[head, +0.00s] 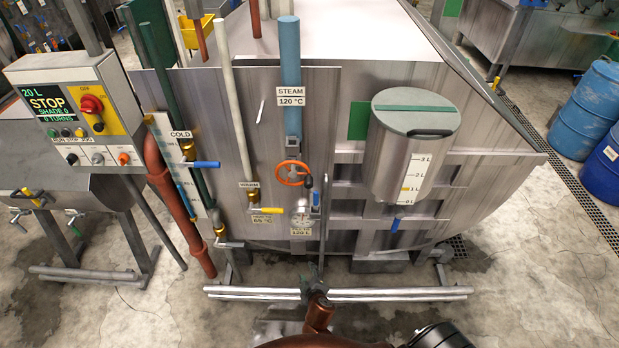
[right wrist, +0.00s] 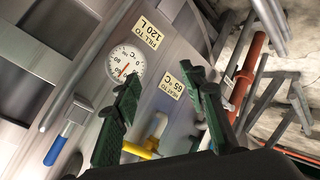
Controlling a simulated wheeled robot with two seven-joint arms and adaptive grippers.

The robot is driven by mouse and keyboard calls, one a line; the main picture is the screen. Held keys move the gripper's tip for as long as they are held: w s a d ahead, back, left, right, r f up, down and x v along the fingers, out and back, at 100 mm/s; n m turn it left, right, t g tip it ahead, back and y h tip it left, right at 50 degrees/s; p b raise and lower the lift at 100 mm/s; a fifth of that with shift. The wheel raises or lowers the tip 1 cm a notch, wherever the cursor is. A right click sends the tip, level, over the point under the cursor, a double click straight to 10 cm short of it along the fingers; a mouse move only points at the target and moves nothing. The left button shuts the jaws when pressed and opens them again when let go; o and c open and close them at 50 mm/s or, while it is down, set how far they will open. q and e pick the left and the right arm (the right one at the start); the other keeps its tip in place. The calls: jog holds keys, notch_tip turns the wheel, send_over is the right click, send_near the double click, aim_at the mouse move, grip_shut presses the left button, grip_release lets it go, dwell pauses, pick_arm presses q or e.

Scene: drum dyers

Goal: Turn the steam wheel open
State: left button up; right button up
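The steam wheel is a small orange handwheel (head: 292,173) at the foot of the blue steam pipe (head: 290,75), under the "STEAM 120 °C" label, on the metal panel in the head view. I do not see it in the right wrist view. My right gripper (head: 317,272) is below the wheel and apart from it, in front of the panel's lower edge. In the right wrist view its two green fingers (right wrist: 163,82) are spread with nothing held between them. My left gripper is in neither view.
A round gauge (head: 301,234), a yellow lever (head: 271,210) and a blue-handled valve (head: 316,199) crowd the area below the wheel. A lidded steel canister (head: 402,165) stands to the right, a control box (head: 78,115) to the left. Horizontal rails (head: 400,294) run along the front.

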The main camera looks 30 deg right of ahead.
jog(key=w+d+r+t+h+p, duration=0.1)
jog(key=w+r+t, duration=0.15)
jog(key=r, duration=0.75)
jog(key=w+r+t+h+p, duration=0.1)
jog(key=w+r, duration=0.2)
jog(key=r, duration=0.7)
jog(key=m+t+h+p, duration=0.1)
jog(key=t+h, duration=0.1)
jog(key=h, duration=0.2)
send_near(309, 183)
jog(key=w+d+f, duration=0.1)
jog(key=w+d, duration=0.1)
jog(key=w, duration=0.1)
jog(key=shift+g, duration=0.25)
jog(key=p+x, duration=0.1)
jog(key=x, duration=0.5)
jog(key=shift+w, duration=0.4)
jog(key=shift+w+d, duration=0.3)
jog(key=shift+w, duration=0.1)
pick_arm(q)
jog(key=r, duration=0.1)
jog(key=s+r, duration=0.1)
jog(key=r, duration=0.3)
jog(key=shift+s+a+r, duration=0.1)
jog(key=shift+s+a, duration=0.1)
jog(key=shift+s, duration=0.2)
pick_arm(e)
jog(key=shift+d, duration=0.1)
jog(key=shift+c, duration=0.6)
grip_shut()
